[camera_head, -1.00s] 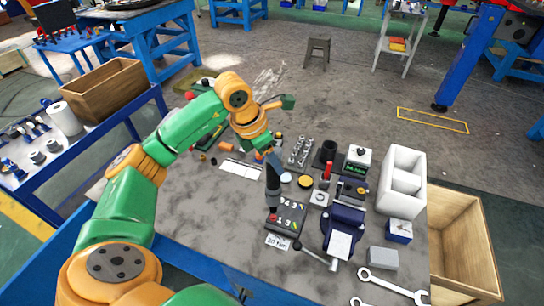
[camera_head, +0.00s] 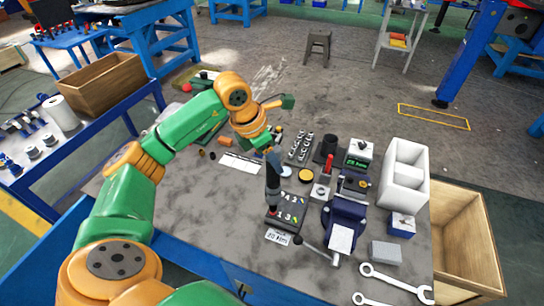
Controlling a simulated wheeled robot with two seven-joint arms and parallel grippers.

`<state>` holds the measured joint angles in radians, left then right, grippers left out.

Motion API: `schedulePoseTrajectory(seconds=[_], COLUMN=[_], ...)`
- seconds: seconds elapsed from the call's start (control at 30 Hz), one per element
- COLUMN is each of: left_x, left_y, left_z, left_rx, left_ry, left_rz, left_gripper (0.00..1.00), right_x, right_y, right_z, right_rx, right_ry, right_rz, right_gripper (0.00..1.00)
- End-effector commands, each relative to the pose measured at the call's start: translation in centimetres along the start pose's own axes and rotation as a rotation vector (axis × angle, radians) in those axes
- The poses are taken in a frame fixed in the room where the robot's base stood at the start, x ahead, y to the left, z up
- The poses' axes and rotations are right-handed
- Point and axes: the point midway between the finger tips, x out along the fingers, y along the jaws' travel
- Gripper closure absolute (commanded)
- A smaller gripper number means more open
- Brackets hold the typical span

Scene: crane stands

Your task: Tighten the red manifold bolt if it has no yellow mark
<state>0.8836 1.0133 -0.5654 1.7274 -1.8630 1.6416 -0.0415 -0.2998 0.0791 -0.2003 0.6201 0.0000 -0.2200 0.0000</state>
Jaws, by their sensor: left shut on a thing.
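My left gripper (camera_head: 268,148) is shut on a dark upright tool (camera_head: 273,175), a driver by its look. The tool stands over the left side of the dark manifold block (camera_head: 285,225), its lower end at a red bolt (camera_head: 273,211). The bolt's head is mostly hidden by the tool, so I cannot tell whether it bears a yellow mark. White numbers and small coloured spots show on the block's top. A white torque card (camera_head: 277,237) lies at its front edge. My right gripper is out of view.
A blue vise (camera_head: 342,222) stands right of the block. A box with a lit green screen (camera_head: 358,156) is behind it. White bins (camera_head: 404,175), wrenches (camera_head: 395,283) and a wooden crate (camera_head: 465,230) are at the right. The bench's front left is clear.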

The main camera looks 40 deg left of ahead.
Motion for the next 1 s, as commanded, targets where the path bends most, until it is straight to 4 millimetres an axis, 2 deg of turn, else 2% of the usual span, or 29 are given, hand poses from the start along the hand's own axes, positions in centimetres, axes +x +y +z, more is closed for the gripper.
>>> schedulePoseTrajectory(seconds=[1.0], left_x=[1.3], left_y=[0.0], left_z=[-0.4], left_rx=[0.0], left_ry=[-0.003], left_rz=[0.001], left_gripper=[1.0], right_x=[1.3], right_y=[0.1], right_z=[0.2], right_rx=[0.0], right_ry=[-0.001], right_rz=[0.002], right_gripper=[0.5])
